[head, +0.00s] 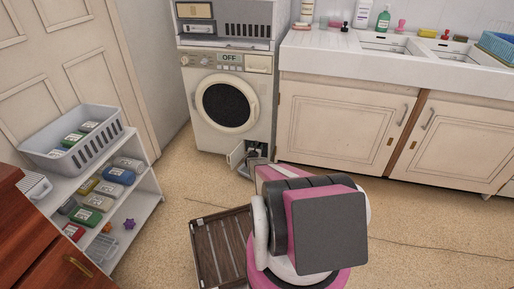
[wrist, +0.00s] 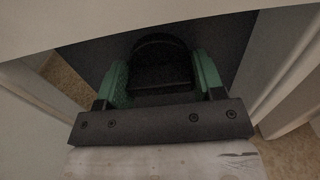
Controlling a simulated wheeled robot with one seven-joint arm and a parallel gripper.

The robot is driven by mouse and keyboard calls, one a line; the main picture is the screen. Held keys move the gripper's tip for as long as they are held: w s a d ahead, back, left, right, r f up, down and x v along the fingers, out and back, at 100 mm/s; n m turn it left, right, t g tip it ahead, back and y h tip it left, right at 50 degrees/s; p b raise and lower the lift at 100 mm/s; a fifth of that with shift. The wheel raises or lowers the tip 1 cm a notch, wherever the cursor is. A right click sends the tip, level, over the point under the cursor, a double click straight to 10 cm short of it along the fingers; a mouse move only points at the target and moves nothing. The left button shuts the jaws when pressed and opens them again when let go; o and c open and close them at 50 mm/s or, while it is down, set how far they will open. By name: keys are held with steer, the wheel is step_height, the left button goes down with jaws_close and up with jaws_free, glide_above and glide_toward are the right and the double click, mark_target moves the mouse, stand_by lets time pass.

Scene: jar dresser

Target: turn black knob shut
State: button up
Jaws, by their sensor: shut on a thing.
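The black knob (wrist: 160,62) shows dark and rounded in the wrist view, between the two green fingers of my gripper (wrist: 163,78). My gripper is shut on the knob, with one finger on each side of it. The knob sits in a dark recess behind a small open flap (head: 237,154) at the lower right of the white washing machine (head: 213,132) in the head view. In the head view my arm reaches to that recess and mostly hides the knob. The knob's turn angle cannot be told.
A slatted brown mat (head: 222,250) lies on the floor left of my arm. A white shelf (head: 146,197) with soaps and a grey basket (head: 70,160) stands at left. Cream cabinets (head: 340,122) under the sink stand right of the washer. The floor at right is mostly clear, with a thin cable.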

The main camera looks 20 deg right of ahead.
steer(key=shift+m, duration=0.3)
steer(key=m, duration=0.3)
steer(key=shift+m, duration=0.3)
steer(key=m, duration=0.4)
steer(key=shift+m, duration=0.3)
steer(key=m, duration=0.4)
steer(key=shift+m, duration=2.5)
steer(key=o, duration=0.9)
steer(key=shift+c, duration=0.2)
steer(key=shift+s, duration=0.1)
